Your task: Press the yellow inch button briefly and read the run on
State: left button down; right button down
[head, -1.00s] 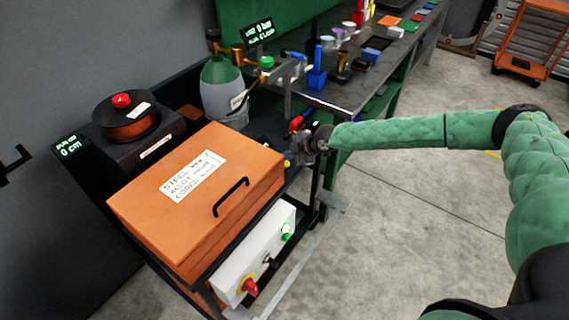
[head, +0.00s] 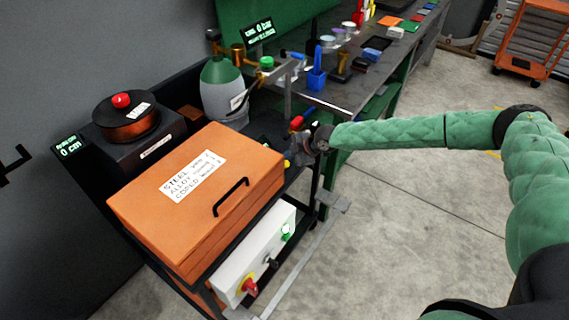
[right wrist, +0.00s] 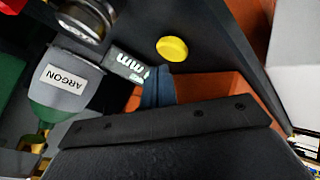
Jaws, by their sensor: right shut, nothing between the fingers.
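The round yellow button (right wrist: 172,49) shows in the right wrist view on a dark panel, just beyond my shut fingers (right wrist: 159,85). A visible gap in that picture separates the fingertips from the button; I cannot tell the depth. In the head view my right gripper (head: 296,154) is beside the back right corner of the orange case, and a small yellow spot (head: 287,163) shows near its tip. The run-on display (head: 70,147) at the left reads 0 cm. A small display (right wrist: 129,66) beside the button shows "mm", its number unclear. My left gripper is out of view.
A wire spool (head: 128,127) and an argon bottle (head: 222,92) stand behind. A cluttered bench (head: 345,92) lies beyond; open floor is at right.

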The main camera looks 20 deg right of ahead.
jog(key=shift+f, duration=0.2)
dwell(0.5)
jog(key=shift+f+b, duration=0.2)
jog(key=shift+b, duration=0.15)
jog(key=shift+f+b, duration=0.4)
jog(key=shift+f, duration=0.1)
dwell(0.7)
jog(key=shift+r, duration=0.15)
dwell(0.9)
jog(key=shift+r+p, duration=0.45)
jog(key=shift+r, duration=0.35)
